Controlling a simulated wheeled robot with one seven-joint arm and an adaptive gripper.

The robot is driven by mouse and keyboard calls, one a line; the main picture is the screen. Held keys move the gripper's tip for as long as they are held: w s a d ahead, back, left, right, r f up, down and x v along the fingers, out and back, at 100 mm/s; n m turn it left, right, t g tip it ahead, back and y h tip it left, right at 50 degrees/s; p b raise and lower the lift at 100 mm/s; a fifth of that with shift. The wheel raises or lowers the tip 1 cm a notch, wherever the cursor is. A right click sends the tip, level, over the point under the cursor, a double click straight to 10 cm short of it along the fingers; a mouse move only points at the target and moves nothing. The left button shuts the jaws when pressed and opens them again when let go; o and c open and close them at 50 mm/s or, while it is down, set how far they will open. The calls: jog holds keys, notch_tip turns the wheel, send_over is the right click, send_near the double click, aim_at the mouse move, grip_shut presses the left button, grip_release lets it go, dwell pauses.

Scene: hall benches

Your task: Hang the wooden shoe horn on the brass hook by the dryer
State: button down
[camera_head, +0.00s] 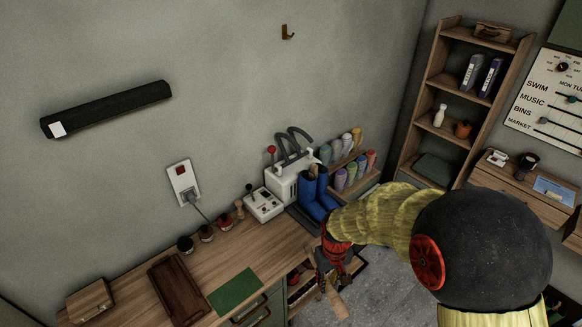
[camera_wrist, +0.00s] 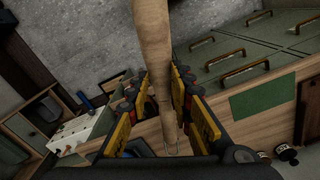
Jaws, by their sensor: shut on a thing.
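My gripper (camera_head: 329,270) is in front of the bench's edge, below the blue boots, and is shut on the wooden shoe horn (camera_head: 338,302). In the wrist view the pale wooden shoe horn (camera_wrist: 152,50) runs between the two yellow-and-black fingers of my gripper (camera_wrist: 160,88), with its far part out of the top of the picture. A thin wire-like loop (camera_wrist: 173,142) shows at its near end. The brass hook (camera_head: 287,32) is high on the wall and empty. The white dryer (camera_head: 285,182) with dark hoses stands at the bench's right end, well below the hook.
Blue boots (camera_head: 314,190) stand beside the dryer, near my arm. A rack of coloured canisters (camera_head: 347,165) is behind them. The bench (camera_head: 215,262) holds a brown tray (camera_head: 178,290), a green mat (camera_head: 236,291) and several jars. A dark wall bar (camera_head: 108,108) is left. The wall around the hook is clear.

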jog(key=w+d+f+m+b, duration=0.1)
jog(key=w+d+f+b, duration=0.3)
jog(key=f+b, duration=0.1)
jog(key=w+d+f+m+b, duration=0.2)
jog(key=w+d+f+b, duration=0.2)
jog(key=f, duration=0.4)
jog(key=shift+w+f+m+b, duration=0.15)
jog(key=shift+w+m+b, duration=0.15)
jog(key=shift+w+b, duration=0.2)
